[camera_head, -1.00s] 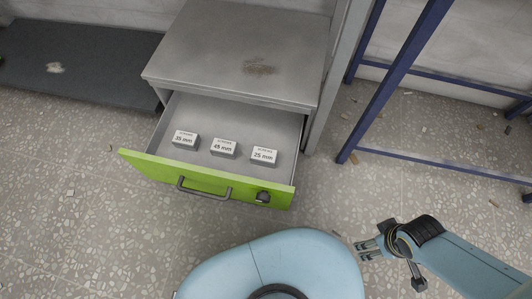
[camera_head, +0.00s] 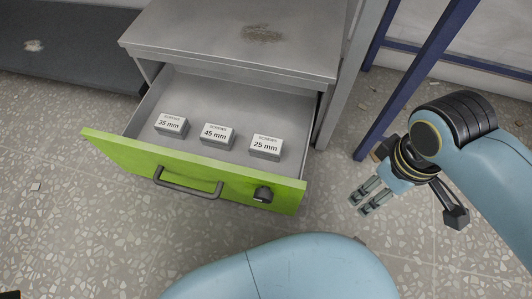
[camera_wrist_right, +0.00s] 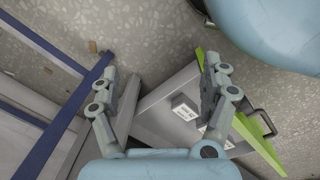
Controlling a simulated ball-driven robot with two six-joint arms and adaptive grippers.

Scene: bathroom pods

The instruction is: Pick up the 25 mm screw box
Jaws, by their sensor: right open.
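The 25 mm screw box (camera_head: 266,147) is a small white-topped grey box in the open drawer (camera_head: 228,103), the rightmost of three in the head view. The 45 mm box (camera_head: 218,135) and the 35 mm box (camera_head: 171,124) sit to its left. My right gripper (camera_head: 362,204) is open and empty, outside the drawer to the right of the 25 mm box. In the right wrist view the gripper (camera_wrist_right: 160,82) has its fingers spread, with a white-labelled box (camera_wrist_right: 184,107) between and beyond them. My left gripper is not in view.
The drawer's green front (camera_head: 190,169) has a dark handle (camera_head: 187,188) and a dark knob (camera_head: 263,194). The grey cabinet top (camera_head: 230,38) overhangs the drawer's back. A blue metal frame (camera_head: 420,70) stands to the right.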

